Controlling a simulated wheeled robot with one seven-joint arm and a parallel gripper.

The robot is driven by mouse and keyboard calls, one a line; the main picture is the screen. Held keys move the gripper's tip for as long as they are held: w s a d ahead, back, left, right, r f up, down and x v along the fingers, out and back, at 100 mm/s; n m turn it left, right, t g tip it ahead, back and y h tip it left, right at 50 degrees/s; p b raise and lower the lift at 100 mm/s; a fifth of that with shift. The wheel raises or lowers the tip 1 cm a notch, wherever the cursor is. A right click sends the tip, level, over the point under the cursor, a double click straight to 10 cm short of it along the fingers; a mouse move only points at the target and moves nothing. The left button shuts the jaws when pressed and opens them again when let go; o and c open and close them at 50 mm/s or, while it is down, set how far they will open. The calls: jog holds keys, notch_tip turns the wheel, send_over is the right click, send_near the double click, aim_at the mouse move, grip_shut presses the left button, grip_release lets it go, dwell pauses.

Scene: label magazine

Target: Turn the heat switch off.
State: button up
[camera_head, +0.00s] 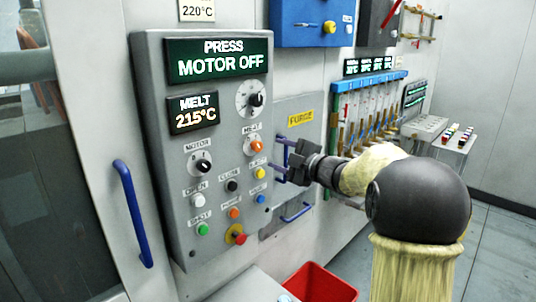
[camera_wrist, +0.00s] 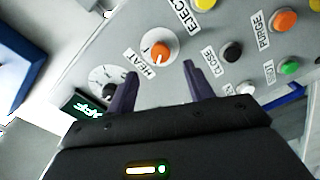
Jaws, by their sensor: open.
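The heat switch (camera_head: 256,146) is an orange knob on a white round plate on the grey control panel, under a HEAT label. In the wrist view the heat switch (camera_wrist: 160,52) lies ahead, just beyond the fingertips and roughly centred between them. A pale mark shows on the knob; its setting is too small to read. My gripper (camera_head: 280,160) is at the panel's right side, a little right of and below the switch in the head view. Its two dark purple fingers (camera_wrist: 160,72) are open and empty, and appear apart from the knob.
A dial with a black knob (camera_head: 256,99) sits above the switch, and a yellow button (camera_head: 260,173) below it. The panel's displays (camera_head: 219,58) read PRESS MOTOR OFF and MELT 215°C. Blue handles, a red emergency button (camera_head: 240,239) and a red bin (camera_head: 320,285) are nearby.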

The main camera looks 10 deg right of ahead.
jog(key=b+v, duration=0.1)
jog(key=v, duration=0.9)
jog(key=s+a+f+m+g+h+p, duration=0.1)
jog(key=s+f+m+g+h+p, duration=0.2)
jog(key=s+f+m+h, duration=0.35)
jog(key=s+a+f+m+g+h+p, duration=0.2)
jog(key=s+f+m+g+h+p, duration=0.15)
jog(key=f+m, duration=0.6)
jog(key=s+a+f+m+g, duration=0.1)
jog(key=s+a+f+g, duration=0.1)
jog(key=s, duration=0.4)
jog(key=s+a+f+m+g, duration=0.2)
jog(key=s+f+g, duration=0.1)
jog(key=s, duration=0.4)
jog(key=shift+a+m+p, duration=0.3)
jog(key=shift+a+p, duration=0.05)
jog(key=shift+p, duration=0.05)
jog(key=shift+g, duration=0.25)
